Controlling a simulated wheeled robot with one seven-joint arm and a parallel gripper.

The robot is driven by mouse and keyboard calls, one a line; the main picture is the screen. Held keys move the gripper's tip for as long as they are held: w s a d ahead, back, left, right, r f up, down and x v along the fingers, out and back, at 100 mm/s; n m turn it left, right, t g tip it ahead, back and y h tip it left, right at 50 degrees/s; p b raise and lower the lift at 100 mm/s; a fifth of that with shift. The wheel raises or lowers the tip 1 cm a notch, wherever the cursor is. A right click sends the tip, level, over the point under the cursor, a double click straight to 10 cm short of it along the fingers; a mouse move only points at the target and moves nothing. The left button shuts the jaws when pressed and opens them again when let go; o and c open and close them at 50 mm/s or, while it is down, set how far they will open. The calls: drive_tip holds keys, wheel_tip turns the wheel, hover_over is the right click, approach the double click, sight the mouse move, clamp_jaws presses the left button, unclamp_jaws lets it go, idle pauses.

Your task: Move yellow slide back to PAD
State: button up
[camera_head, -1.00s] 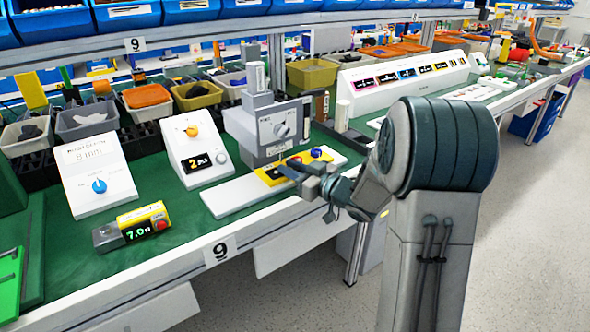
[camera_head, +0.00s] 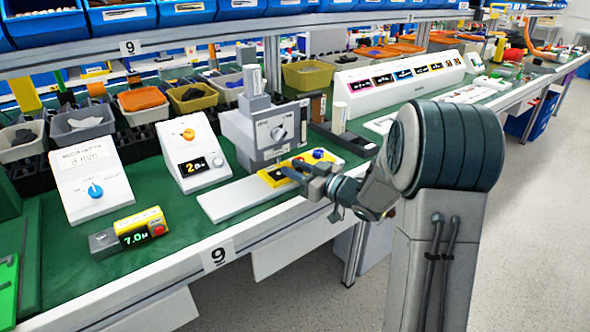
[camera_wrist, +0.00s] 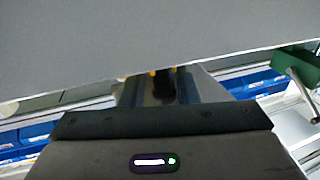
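The yellow slide (camera_head: 272,179) sits on a long white rail (camera_head: 226,201) in front of and under the grey press-like machine (camera_head: 243,140). The slide carries dark, red and blue parts. My gripper (camera_head: 292,172) reaches in from the right, with its dark fingers at the slide's front side. Whether they touch or hold the slide cannot be told. In the wrist view a large grey surface fills the top and my dark gripper body the bottom; the slide is not clearly seen. Any PAD marking is too small to read.
A dark holder with a white cylinder (camera_head: 338,118) stands right of the machine.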

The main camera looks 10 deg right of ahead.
drive_tip(key=p+v, duration=0.1)
drive_tip(key=v, duration=1.2)
drive_tip(key=shift+s+d+p, duration=0.2)
drive_tip(key=shift+d+p, duration=0.05)
drive_tip(key=shift+p, duration=0.05)
drive_tip(key=shift+r, duration=0.1)
drive_tip(key=d+r+m+g+h+p, duration=0.1)
drive_tip(key=d+r+m+h+p, duration=0.15)
drive_tip(key=r+h+p, duration=0.4)
drive_tip(key=d+r+m+h+p, duration=0.1)
drive_tip(key=r+m+h+p, duration=0.35)
drive_tip(key=r+h, duration=0.2)
drive_tip(key=s+a+r+g+p, duration=0.2)
drive_tip(key=s+a+g+p, duration=0.1)
drive_tip(key=s, duration=0.4)
drive_tip(key=s+a+r+m+g+p, duration=0.1)
drive_tip(key=s+a+r+g+p, duration=0.1)
drive_tip(key=s, duration=0.5)
drive_tip(key=s+a+r+g+y+p, duration=0.1)
drive_tip(key=s+a+r+g+p, duration=0.1)
drive_tip(key=s+a+g+p, duration=0.2)
drive_tip(key=s, duration=0.3)
drive_tip(key=shift+s+a+m+g+p, duration=0.3)
drive_tip(key=shift+p, duration=0.05)
